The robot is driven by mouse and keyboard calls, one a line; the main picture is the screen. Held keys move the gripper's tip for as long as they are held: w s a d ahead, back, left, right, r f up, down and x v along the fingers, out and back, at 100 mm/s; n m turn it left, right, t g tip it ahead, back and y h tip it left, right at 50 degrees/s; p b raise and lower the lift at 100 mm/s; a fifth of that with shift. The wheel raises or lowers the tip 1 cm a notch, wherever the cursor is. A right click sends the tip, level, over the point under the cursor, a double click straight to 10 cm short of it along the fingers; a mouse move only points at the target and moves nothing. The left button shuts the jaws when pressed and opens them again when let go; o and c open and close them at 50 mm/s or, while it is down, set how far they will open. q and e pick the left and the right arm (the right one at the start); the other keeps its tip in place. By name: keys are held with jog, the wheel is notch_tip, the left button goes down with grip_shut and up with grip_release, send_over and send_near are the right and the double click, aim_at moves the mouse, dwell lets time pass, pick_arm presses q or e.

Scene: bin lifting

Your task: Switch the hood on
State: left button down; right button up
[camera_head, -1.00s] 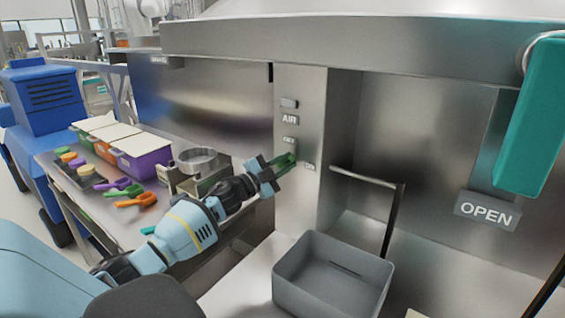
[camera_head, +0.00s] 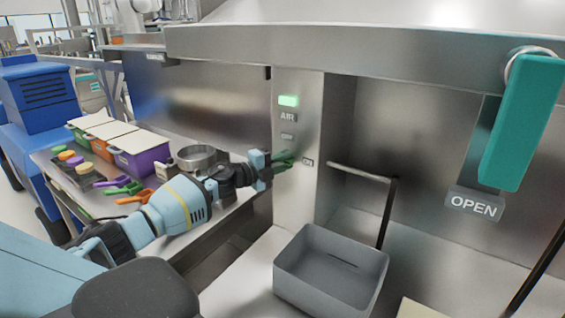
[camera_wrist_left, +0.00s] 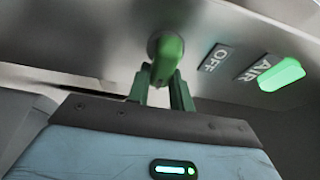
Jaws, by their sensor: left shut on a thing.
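The hood's steel control panel (camera_head: 310,195) stands in the middle of the head view. Its indicator lamp (camera_head: 288,101), above the AIR label (camera_head: 287,118), glows green; it also shows lit in the left wrist view (camera_wrist_left: 283,74). An OFF label (camera_head: 288,137) and an ON label (camera_head: 307,162) sit lower. My left gripper (camera_head: 285,159) is at the panel, just left of the ON label. In the left wrist view its green fingers (camera_wrist_left: 163,88) are shut on the green switch knob (camera_wrist_left: 167,55). The fingers hide part of the knob. My right gripper is out of view.
A grey bin (camera_head: 330,272) stands on the worktop below the panel. A teal lever (camera_head: 518,125) hangs at the right above an OPEN sign (camera_head: 474,204). A side table at the left holds coloured containers (camera_head: 140,155), scoops and a metal pot (camera_head: 197,156).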

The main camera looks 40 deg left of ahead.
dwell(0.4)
pick_arm(q)
jog(key=c, duration=1.2)
grip_release()
jog(key=shift+c, duration=0.2)
jog(key=v, duration=0.7)
jog(key=shift+s, duration=0.4)
jog(key=shift+a, duration=0.1)
